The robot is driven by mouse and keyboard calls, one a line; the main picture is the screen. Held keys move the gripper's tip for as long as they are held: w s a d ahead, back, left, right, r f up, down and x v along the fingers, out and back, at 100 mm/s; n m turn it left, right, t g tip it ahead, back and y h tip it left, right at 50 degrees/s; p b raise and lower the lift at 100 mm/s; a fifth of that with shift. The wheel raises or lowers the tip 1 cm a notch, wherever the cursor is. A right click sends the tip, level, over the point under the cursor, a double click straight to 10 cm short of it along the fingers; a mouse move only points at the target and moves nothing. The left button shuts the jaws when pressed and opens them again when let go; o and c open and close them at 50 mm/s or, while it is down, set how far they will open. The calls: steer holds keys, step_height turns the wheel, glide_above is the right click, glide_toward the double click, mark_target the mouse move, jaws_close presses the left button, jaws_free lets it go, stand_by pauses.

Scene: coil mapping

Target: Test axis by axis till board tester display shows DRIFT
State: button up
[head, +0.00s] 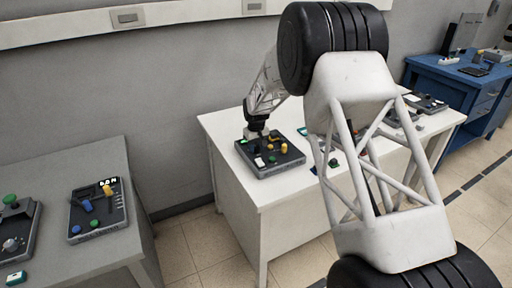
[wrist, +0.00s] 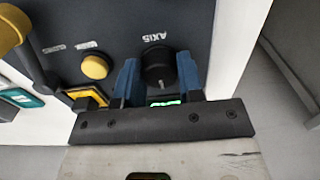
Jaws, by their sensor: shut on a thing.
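The board tester (head: 270,168) is a dark panel on the white table. In the wrist view its face (wrist: 125,20) appears upside down, with a black knob (wrist: 158,66) beside the label AXIS. My gripper (head: 258,134) reaches down onto the tester. In the wrist view its two blue fingers (wrist: 158,75) stand on either side of the knob, shut on it. The green-lit display (wrist: 163,101) shows just past the knob, partly hidden by my gripper. Its text is not readable. It is also a small green patch in the head view (head: 243,141).
A yellow button (wrist: 95,66), a yellow-framed part (wrist: 88,97) and a yellow-ended lever (wrist: 12,28) are close to the knob. More devices lie on the white table (head: 225,125), the grey table (head: 60,170) at left and the blue bench (head: 455,75) at right.

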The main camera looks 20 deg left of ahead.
mark_target(256, 147)
stand_by(0.3)
steer(key=o, duration=0.9)
steer(key=shift+r, duration=3.95)
steer(key=shift+d, duration=0.1)
